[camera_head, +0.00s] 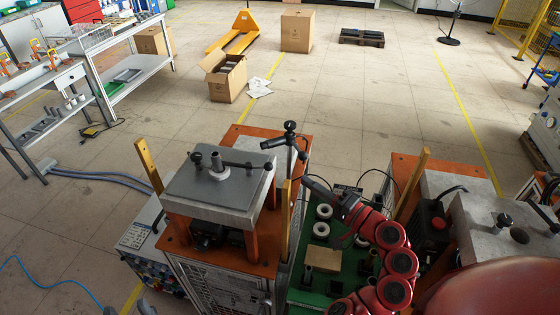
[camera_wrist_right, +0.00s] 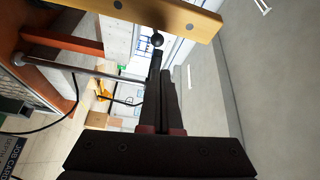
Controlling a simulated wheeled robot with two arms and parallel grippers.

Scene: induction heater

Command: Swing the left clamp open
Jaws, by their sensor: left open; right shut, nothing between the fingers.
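The left heater has a grey block (camera_head: 222,190) on an orange-topped cabinet. The left clamp's black lever (camera_head: 240,164) lies across the block, with a pale collar and black knobs. My right gripper (camera_head: 308,180) is shut and empty, to the right of the block and above the gap between the two machines. In the right wrist view its fingers (camera_wrist_right: 165,105) are together and point toward a black ball knob (camera_wrist_right: 157,40), apparently apart from it. My left gripper (camera_head: 128,308) shows only as dark tips at the bottom edge, in front of the left machine.
A yellow upright (camera_head: 286,215) stands beside my right gripper; it may be the bar (camera_wrist_right: 160,12) in the wrist view. A black jointed fixture (camera_head: 290,140) stands behind. A green tray (camera_head: 300,280) with white rings lies below. The right machine's grey block (camera_head: 500,240) stands at right.

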